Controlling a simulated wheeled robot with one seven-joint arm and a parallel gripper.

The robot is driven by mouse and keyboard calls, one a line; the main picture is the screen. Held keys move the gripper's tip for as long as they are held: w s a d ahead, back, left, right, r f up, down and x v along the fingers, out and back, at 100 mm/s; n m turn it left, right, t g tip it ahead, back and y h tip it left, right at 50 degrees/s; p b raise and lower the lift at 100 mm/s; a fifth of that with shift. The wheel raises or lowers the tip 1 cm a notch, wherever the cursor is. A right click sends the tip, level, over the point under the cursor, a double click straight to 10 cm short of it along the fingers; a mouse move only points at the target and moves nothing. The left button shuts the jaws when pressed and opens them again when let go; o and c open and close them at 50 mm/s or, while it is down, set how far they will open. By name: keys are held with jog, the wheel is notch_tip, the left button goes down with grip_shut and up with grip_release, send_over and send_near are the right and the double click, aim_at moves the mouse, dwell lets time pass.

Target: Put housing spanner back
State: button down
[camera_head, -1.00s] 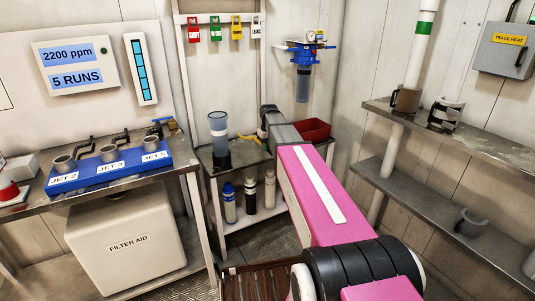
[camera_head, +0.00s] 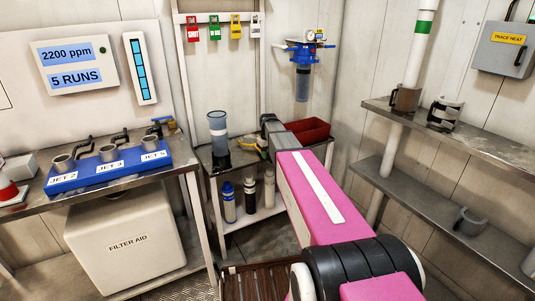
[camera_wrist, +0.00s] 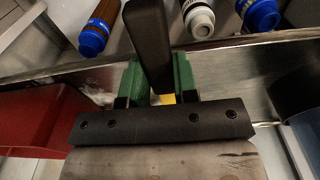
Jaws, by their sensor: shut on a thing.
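My gripper (camera_wrist: 157,82) has its green fingers closed on a dark, flat bar, which I take to be the housing spanner's handle (camera_wrist: 148,40). The bar runs from between the fingers to the top of the wrist view. A small yellow patch shows between the fingers, but I cannot tell what it belongs to. In the head view my gripper (camera_head: 264,147) is low over the back metal table, mostly hidden by my arm. Whether the spanner touches the table is unclear.
A clear housing bowl (camera_head: 218,130) on a black base stands left of my gripper; a red bin (camera_head: 308,131) stands to its right. Several cartridges (camera_head: 249,195) stand on the shelf below. A blue filter head (camera_head: 303,52) hangs on the wall behind.

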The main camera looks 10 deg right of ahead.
jog(key=c, duration=0.9)
grip_release()
notch_tip(320, 180, up, 13)
jog(key=s+f+m, duration=0.1)
jog(key=s+f, duration=0.6)
jog(key=s, duration=0.2)
jog(key=s+a+f+m, duration=0.1)
jog(key=s+f, duration=0.6)
jog(key=s, duration=0.3)
jog(key=s+a+f+m, duration=0.1)
jog(key=s+f, duration=0.6)
jog(key=s, duration=0.3)
jog(key=shift+f+m+g, duration=0.25)
jog(key=shift+m+g, duration=0.05)
